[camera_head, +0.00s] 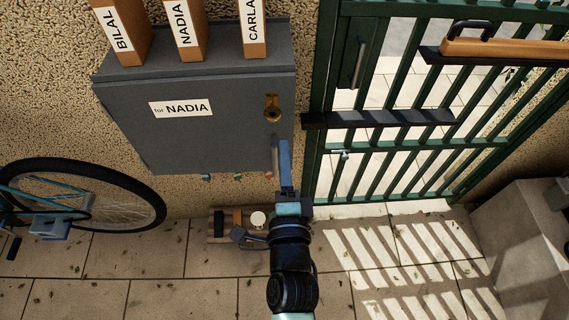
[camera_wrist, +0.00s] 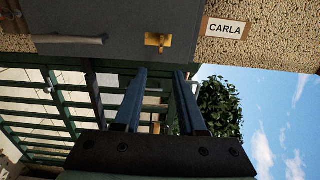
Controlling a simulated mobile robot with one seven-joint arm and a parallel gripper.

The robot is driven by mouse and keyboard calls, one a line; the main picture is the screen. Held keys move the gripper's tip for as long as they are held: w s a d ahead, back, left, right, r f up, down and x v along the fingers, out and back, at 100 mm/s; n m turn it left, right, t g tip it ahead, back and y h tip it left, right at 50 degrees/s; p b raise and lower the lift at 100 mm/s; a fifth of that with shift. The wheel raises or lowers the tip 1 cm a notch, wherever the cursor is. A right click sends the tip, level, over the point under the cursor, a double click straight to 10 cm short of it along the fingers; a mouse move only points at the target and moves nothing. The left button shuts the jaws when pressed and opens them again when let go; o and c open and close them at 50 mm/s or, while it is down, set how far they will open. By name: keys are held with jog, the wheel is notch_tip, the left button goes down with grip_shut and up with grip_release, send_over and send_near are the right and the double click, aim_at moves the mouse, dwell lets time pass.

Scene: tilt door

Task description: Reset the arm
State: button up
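My gripper (camera_head: 285,150) points up in front of the lower right corner of a grey wall cabinet (camera_head: 200,135). In the wrist view my gripper (camera_wrist: 163,75) has its two blue fingers apart with nothing between them. The cabinet door looks closed and carries a label "for NADIA" (camera_head: 181,108). A brass lock (camera_head: 272,107) sits above a grey bar handle (camera_head: 275,157), just left of the fingers in the head view. The wrist view also shows the brass lock (camera_wrist: 158,40) and the handle (camera_wrist: 68,40), apart from the fingers.
A green barred gate (camera_head: 320,120) stands right of the cabinet. Labelled wooden blocks (camera_head: 253,30) stand on the cabinet top. A bicycle (camera_head: 80,205) leans at the left. A low rack with small items (camera_head: 237,218) lies below the cabinet. A grey block (camera_head: 520,235) stands at right. The tiled floor is mostly clear.

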jog(key=shift+s, duration=0.6)
jog(key=w+a+r+n+t+y, duration=0.15)
jog(key=r+n, duration=0.35)
jog(key=r, duration=0.9)
jog(key=w+a+r+n+t+y, duration=0.1)
jog(key=w+r+n+t, duration=0.35)
jog(key=r, duration=0.95)
jog(key=s+r+n+t+h, duration=0.1)
jog(key=s+r+n, duration=0.3)
jog(key=r, duration=0.7)
jog(key=s+r+n+t+h, duration=0.1)
jog(key=s+r+n, duration=0.3)
jog(key=s+r, duration=0.5)
notch_tip(320, 180, up, 2)
jog(key=shift+d+r+n+t+b, duration=0.1)
jog(key=shift+d+n+t+b, duration=0.3)
jog(key=shift+t, duration=0.3)
jog(key=shift+h, duration=0.25)
